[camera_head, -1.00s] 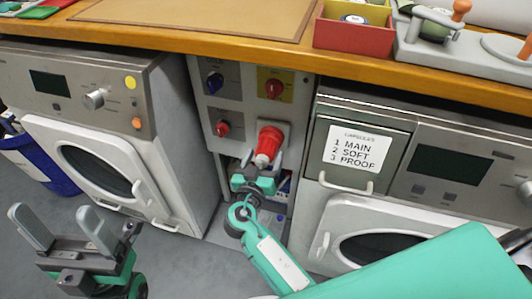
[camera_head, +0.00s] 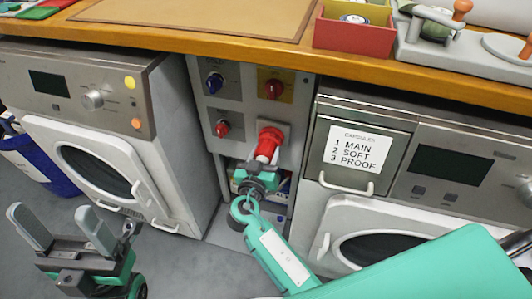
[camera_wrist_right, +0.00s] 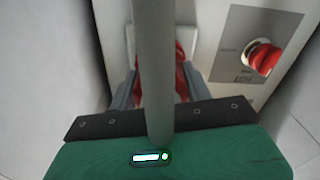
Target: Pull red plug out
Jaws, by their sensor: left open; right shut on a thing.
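The red plug (camera_head: 267,145) sits at the socket on the lower right of the grey panel (camera_head: 227,100) between the two machines. My right gripper (camera_head: 262,165) is shut on the red plug from below and in front. In the right wrist view the red plug (camera_wrist_right: 181,78) shows between the fingers, partly hidden by a grey bar in front. Whether the plug is still seated in the socket cannot be told. My left gripper (camera_head: 62,228) is open and empty at the lower left, above the floor.
Machines stand close on the left (camera_head: 95,150) and right (camera_head: 430,190). A wooden counter (camera_head: 200,40) overhangs above.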

